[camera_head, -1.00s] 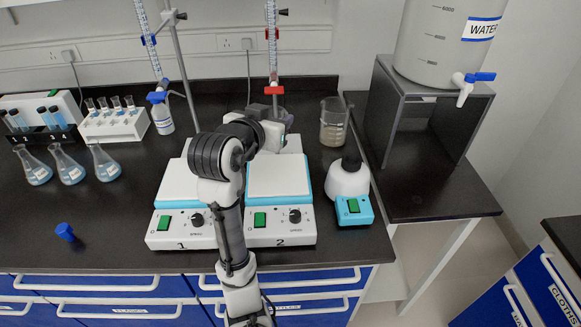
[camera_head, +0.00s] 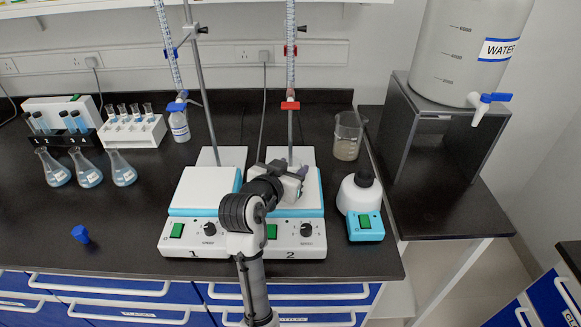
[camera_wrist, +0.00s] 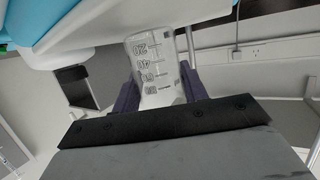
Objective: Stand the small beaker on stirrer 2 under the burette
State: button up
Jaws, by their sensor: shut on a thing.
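The small beaker (camera_wrist: 152,62) is clear glass with printed graduations. In the wrist view it sits between the dark fingers of my gripper (camera_wrist: 160,90), which is shut on it. Its 20 mark lies nearest the top of the picture, beside a white and blue surface. In the head view my gripper (camera_head: 297,172) is over the white plate of stirrer 2 (camera_head: 292,235), and the beaker is hidden behind it. I cannot tell whether the beaker touches the plate. The burette (camera_head: 291,50) with a red tap (camera_head: 290,105) stands upright behind the plate.
Stirrer 1 (camera_head: 193,233) adjoins on the left. A white-and-blue device with a black cap (camera_head: 358,195) stands close on the right. A larger beaker (camera_head: 348,140) is behind it. Flasks (camera_head: 88,172) and a blue cap-like object (camera_head: 81,233) are at left. Bare bench lies between.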

jog(key=shift+f, duration=0.15)
jog(key=o, duration=1)
jog(key=shift+r, duration=0.3)
jog(key=p+v, duration=0.5)
jog(key=v, duration=0.7)
jog(key=shift+p, duration=0.4)
